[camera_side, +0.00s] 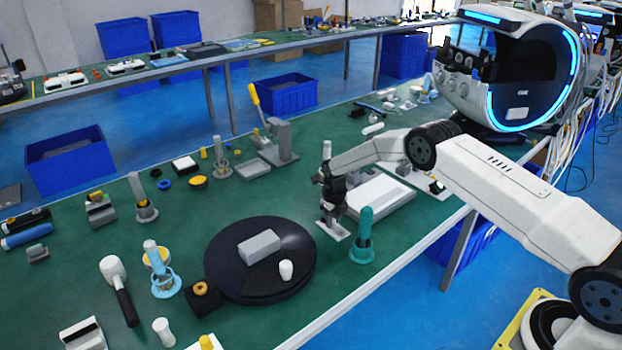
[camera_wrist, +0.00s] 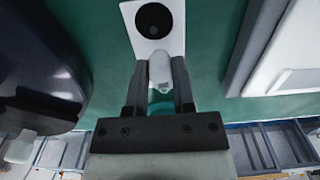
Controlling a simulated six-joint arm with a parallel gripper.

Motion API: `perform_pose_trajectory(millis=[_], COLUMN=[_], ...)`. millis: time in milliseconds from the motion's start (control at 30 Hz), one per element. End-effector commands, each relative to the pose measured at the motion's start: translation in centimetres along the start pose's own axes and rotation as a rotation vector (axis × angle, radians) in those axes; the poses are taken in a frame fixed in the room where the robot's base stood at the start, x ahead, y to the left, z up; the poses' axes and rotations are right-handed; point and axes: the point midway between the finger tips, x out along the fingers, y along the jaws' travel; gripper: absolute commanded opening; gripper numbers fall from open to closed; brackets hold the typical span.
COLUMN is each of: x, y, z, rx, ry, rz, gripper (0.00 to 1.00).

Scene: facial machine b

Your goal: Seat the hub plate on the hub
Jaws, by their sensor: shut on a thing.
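My gripper (camera_side: 332,206) points down over the green bench, between the black turntable and a white flat box. In the wrist view its fingers (camera_wrist: 160,80) are shut on a pale rounded piece. This piece meets a white square plate with a round dark centre (camera_wrist: 172,42), which I take as the hub plate. The plate also shows just under my gripper in the side view (camera_side: 334,231), low over the bench or touching it; I cannot tell which. I cannot clearly pick out the hub.
A teal stand (camera_side: 362,245) is close on the near side. The black turntable (camera_side: 225,277) bears a grey block (camera_side: 259,247) and a white cup (camera_side: 286,270). The white flat box (camera_side: 378,198) lies close to my gripper on the right. Tools and several posts stand farther left.

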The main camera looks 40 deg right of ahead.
Motion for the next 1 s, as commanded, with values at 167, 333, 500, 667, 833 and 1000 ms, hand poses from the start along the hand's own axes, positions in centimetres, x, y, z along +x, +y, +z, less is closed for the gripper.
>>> perform_pose_trajectory(millis=[167,333,500,667,833,1000], x=[-0.1,-1.1,-3.4,-5.6,-6.9,-7.0], y=[0.0,0.0,0.0,0.0,0.0,0.0], z=[0.0,0.1,0.1,0.1,0.0,0.0], rx=[0.0,0.0,0.0,0.0,0.0,0.0], ry=[0.0,-0.002,-0.002,-0.003,0.0,0.001], rz=[0.0,0.0,0.0,0.0,0.0,0.0], gripper=[0.0,0.0,0.0,0.0,0.0,0.0])
